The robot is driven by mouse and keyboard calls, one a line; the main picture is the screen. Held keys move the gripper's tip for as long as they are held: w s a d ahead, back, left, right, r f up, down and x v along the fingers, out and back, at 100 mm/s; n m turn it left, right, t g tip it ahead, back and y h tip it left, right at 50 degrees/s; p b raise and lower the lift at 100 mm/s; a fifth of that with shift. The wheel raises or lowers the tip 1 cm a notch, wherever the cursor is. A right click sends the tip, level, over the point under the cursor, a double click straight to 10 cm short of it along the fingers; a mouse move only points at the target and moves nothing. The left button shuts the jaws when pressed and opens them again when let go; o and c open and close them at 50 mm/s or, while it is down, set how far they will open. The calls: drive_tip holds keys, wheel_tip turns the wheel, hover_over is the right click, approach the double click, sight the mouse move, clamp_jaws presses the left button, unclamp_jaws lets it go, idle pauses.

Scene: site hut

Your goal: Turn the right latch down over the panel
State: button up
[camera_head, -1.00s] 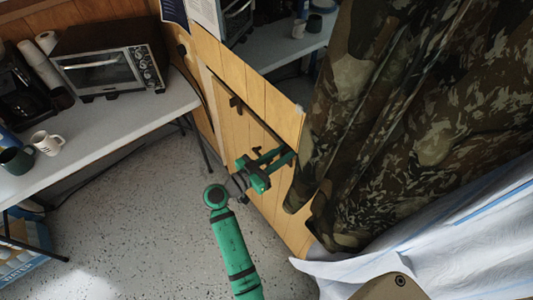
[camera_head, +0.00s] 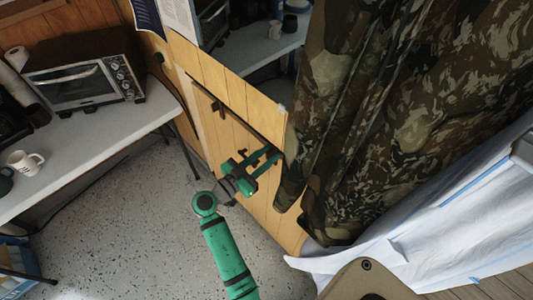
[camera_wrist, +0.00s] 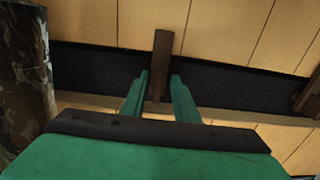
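The wooden panel (camera_head: 225,140) is set in the plank wall, with a dark strip (camera_head: 233,112) along its upper edge. In the wrist view, the right latch (camera_wrist: 162,50) is a dark brown bar standing upright across the dark strip (camera_wrist: 90,68). My gripper (camera_head: 265,160) is at the curtain end of the panel. In the wrist view, my gripper (camera_wrist: 160,80) is open, with one green finger on each side of the latch's lower part. I cannot tell whether either finger touches it. In the head view this latch is not clear behind my gripper.
Another latch (camera_head: 217,105) is farther left along the strip; in the wrist view it shows at the right edge (camera_wrist: 308,95). A camouflage curtain (camera_head: 400,100) hangs close to the right of my gripper. A table (camera_head: 100,140) with a toaster oven (camera_head: 85,80) stands left.

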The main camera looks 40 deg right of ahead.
drive_tip(key=shift+r, duration=0.2)
drive_tip(key=shift+a, duration=0.3)
drive_tip(key=a, duration=1)
drive_tip(key=shift+f, duration=0.15)
